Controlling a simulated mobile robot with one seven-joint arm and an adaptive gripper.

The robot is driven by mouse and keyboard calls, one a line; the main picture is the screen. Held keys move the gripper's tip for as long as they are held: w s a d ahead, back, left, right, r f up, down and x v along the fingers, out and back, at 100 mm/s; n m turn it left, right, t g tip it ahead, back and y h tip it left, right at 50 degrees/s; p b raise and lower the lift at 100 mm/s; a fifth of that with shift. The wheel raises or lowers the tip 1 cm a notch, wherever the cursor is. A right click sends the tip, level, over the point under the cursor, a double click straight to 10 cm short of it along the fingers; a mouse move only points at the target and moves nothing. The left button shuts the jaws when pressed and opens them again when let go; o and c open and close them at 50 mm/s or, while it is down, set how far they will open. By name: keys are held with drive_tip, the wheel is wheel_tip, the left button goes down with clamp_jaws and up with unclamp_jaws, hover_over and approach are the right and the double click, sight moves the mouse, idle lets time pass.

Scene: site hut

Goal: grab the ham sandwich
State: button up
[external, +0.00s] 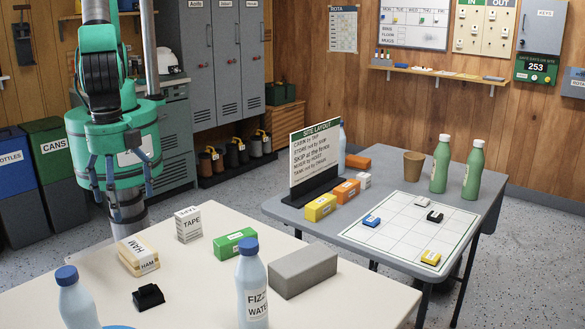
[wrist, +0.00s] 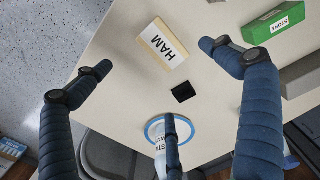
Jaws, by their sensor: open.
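The ham sandwich (external: 138,256) is a pale wedge pack with brown edges and HAM labels, lying on the left part of the near cream table. In the wrist view the ham sandwich (wrist: 163,45) lies above centre, its label in full view. My gripper (external: 118,190) has three dark blue fingers and hangs above and beyond the sandwich in the external view. In the wrist view my gripper (wrist: 155,78) is spread wide and empty, with the sandwich apart from the fingers, up between the left and right ones.
A small black object (external: 148,297) lies near the sandwich. A tape box (external: 188,224), green box (external: 235,242), grey block (external: 302,271) and blue-capped bottles (external: 252,290) (external: 77,303) stand around. A blue-rimmed plate (wrist: 149,131) sits below the black object in the wrist view.

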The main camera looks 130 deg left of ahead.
sight(131, 249)
drive_tip(key=shift+f+b, duration=0.65)
drive_tip(key=shift+f, duration=3.6)
drive_tip(key=shift+f, duration=0.15)
drive_tip(key=shift+s+f+b, duration=0.1)
drive_tip(key=shift+f+b, duration=0.45)
drive_tip(key=shift+f, duration=1.95)
drive_tip(key=c, duration=1.4)
